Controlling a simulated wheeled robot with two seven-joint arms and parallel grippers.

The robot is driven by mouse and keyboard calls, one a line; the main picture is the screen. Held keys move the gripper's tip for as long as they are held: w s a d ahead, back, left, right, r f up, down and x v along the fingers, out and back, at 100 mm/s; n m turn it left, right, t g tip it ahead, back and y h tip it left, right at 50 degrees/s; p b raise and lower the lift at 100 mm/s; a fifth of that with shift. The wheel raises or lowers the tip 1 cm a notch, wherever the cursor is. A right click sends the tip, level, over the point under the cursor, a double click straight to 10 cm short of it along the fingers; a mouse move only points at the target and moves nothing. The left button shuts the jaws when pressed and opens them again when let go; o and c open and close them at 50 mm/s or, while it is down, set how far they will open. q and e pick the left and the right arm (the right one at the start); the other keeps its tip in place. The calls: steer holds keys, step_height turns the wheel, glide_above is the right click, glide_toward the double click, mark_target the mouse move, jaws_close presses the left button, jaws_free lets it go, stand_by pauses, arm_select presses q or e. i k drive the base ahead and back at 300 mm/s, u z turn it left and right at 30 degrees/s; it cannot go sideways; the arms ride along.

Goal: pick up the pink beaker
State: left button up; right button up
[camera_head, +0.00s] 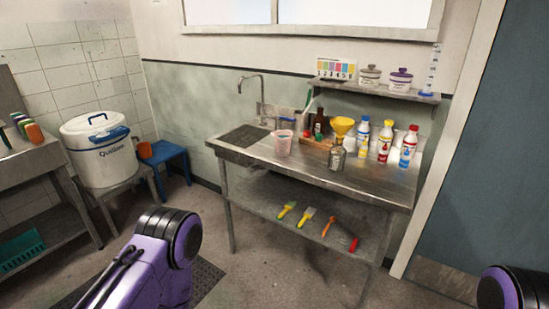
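The pink beaker (282,146) is a small, see-through pinkish vessel. It stands upright on the steel sink table, near its front edge and just right of the sink basin (246,138). A clear vessel with a blue rim (287,123) is right behind it and partly hidden by it. Only purple and black links of my two arms show, at the bottom left and the bottom right corner. Neither gripper is in the picture, and nothing of mine is near the beaker.
Right of the beaker stand a jar (337,158), a yellow funnel (343,126), a brown bottle (319,124) and white bottles (384,141). A tap (262,95) rises behind the sink. Brushes (306,216) lie on the lower shelf (272,205). The floor before the table is open.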

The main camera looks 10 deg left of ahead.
mark_target(283, 144)
steer(key=z, duration=0.6)
steer(key=i, duration=1.35)
steer(key=u, duration=0.35)
